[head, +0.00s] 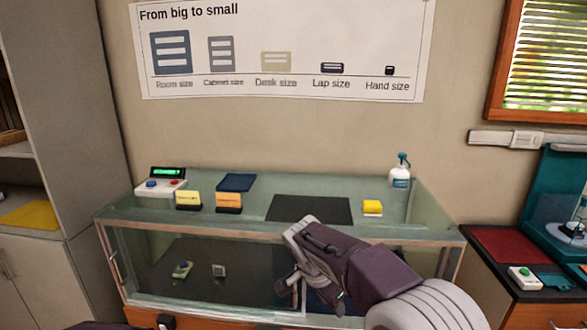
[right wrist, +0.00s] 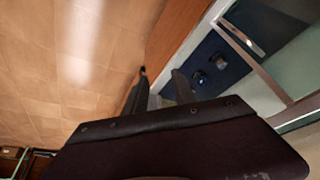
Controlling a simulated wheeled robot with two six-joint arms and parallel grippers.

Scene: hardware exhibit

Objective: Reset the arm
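My right arm comes in from the lower right of the head view, in front of the glass display case (head: 125,270). Its gripper (head: 288,284) points down by the case's front, near the middle divider. In the right wrist view the two fingers of the right gripper (right wrist: 160,88) are apart with nothing between them, so it is open and empty. They are beside the case's wooden base (right wrist: 172,45); whether they touch it I cannot tell. A dark edge at the bottom left of the head view may be my left arm. My left gripper is not in view.
Small items lie inside. A cabinet stands left; a counter with a red mat (head: 512,245) stands right.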

